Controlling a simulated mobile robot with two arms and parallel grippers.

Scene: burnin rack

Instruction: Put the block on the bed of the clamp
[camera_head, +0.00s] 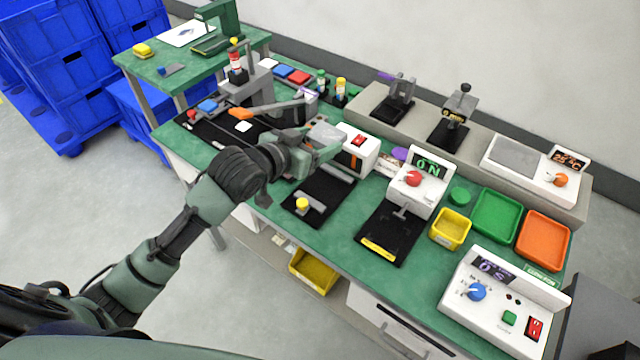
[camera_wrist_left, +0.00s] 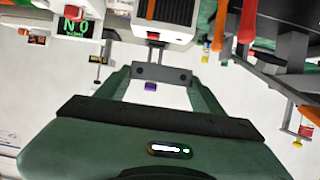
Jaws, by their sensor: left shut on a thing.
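My left gripper (camera_head: 322,138) reaches in from the left over the green bench and is shut on a pale grey piece at its fingertips, taken to be the block. The fingers hide most of it. In the left wrist view the green gripper body (camera_wrist_left: 150,140) fills the bottom, with a grey bar showing across the fingertips; I cannot tell whether that bar is held or behind. The clamp, as far as I can tell, is the grey arm with an orange handle (camera_head: 240,114) on a black base left of the gripper. My right gripper is not in view.
A white box with a red switch (camera_head: 358,140) stands just right of the gripper. A white force gauge (camera_head: 418,185) with a black base is farther right, near yellow (camera_head: 450,240), green (camera_head: 495,216) and orange (camera_head: 543,240) trays. Blue crates (camera_head: 75,75) stand at far left.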

